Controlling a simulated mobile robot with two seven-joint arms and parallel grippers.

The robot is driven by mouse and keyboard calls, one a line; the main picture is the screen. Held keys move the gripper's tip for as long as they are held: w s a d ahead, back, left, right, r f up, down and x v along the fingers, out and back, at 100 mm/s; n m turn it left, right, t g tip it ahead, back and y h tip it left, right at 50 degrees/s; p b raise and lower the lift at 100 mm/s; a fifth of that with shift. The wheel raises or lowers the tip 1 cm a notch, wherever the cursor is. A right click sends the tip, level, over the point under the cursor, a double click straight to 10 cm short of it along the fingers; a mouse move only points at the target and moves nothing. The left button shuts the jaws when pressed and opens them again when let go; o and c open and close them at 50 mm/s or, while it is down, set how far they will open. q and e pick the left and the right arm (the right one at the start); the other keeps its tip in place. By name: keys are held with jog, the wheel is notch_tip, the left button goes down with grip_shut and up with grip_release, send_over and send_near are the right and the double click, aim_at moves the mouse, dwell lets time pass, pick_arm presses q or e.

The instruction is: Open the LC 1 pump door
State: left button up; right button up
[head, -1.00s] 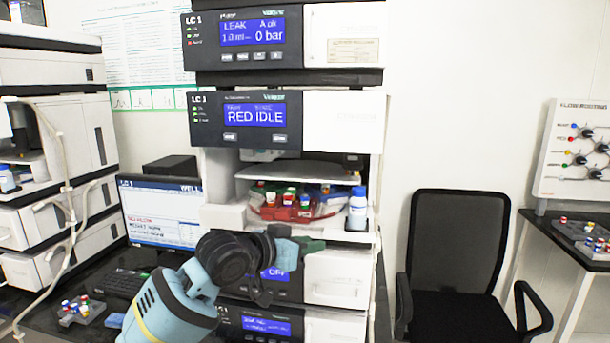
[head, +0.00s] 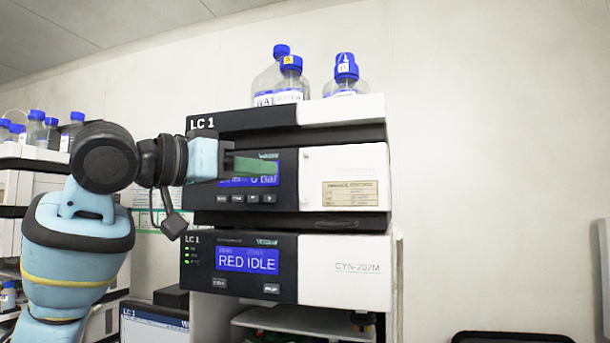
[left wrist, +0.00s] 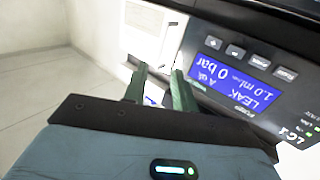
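The LC 1 pump is the dark-fronted module with a blue display reading "0 bar". Its white door (head: 345,165) takes up the right half of its front and looks closed. The door also shows in the left wrist view (left wrist: 146,28), beside the display (left wrist: 232,72), which reads LEAK. My left gripper (head: 275,166) is in front of the pump, its green fingers pointing right and partly covering the display. In the left wrist view the two fingers (left wrist: 158,78) are apart, with nothing clearly held, close to the door's display-side edge. Whether they touch is unclear. My right gripper is out of view.
Below the pump is a module reading RED IDLE (head: 247,260) with a white right panel (head: 345,270). Blue-capped bottles (head: 291,80) stand on top of the stack. Another stack with bottles is at far left. Bare wall and free room lie to the right.

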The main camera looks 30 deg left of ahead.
aim_at(293, 173)
pick_arm(q)
jog(key=shift+x, duration=3.85)
grip_shut()
